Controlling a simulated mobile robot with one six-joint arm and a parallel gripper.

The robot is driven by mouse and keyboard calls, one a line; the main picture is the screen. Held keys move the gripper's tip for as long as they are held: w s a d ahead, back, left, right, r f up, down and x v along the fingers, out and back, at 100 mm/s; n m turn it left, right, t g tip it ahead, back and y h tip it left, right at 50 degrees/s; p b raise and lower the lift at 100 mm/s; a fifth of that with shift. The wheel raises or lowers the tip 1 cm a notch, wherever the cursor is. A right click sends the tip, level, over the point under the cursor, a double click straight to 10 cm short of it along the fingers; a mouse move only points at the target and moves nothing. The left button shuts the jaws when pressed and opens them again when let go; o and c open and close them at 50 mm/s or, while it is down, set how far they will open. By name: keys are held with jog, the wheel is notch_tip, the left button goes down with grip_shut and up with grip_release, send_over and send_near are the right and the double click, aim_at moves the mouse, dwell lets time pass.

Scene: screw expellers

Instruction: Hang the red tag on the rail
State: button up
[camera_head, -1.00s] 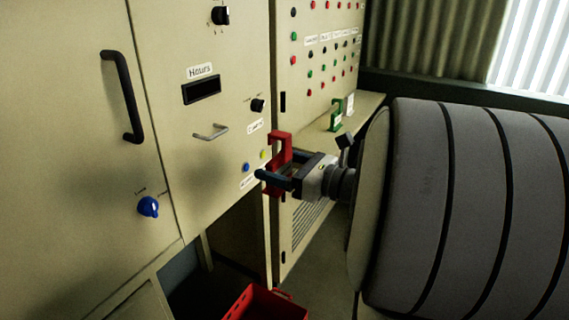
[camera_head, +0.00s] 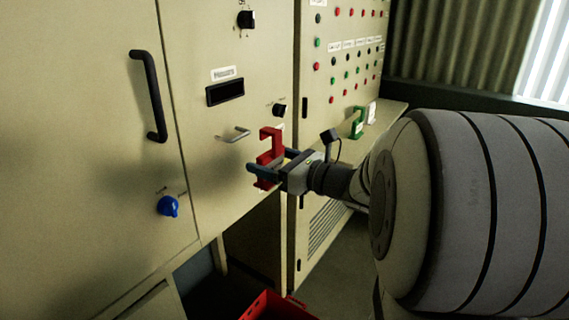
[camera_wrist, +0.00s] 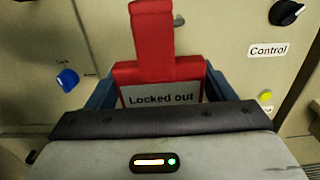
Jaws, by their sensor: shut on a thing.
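The red tag (camera_head: 268,168) is a hooked red piece, held upright in my gripper (camera_head: 270,171). In the wrist view the red tag (camera_wrist: 158,72) shows a white label reading "Locked out", and the fingers stand on both sides of it. My gripper is shut on the tag. The rail (camera_head: 236,134) is a short metal bar on the cabinet front, up and to the left of the tag in the head view. The tag's hook top is near the rail's height in the picture, with a visible gap between them.
A black knob (camera_head: 280,110) sits right of the rail, and a dark display (camera_head: 225,92) above it. A blue knob (camera_head: 168,206) and a long black handle (camera_head: 149,95) are at left. A green tag (camera_head: 357,122) stands on a ledge. A red crate (camera_head: 274,306) is below.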

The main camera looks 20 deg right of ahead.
jog(key=shift+x, duration=4.35)
jog(key=shift+f+b, duration=0.8)
jog(key=shift+b, duration=0.1)
jog(key=o, duration=1.1)
jog(key=shift+d, duration=0.1)
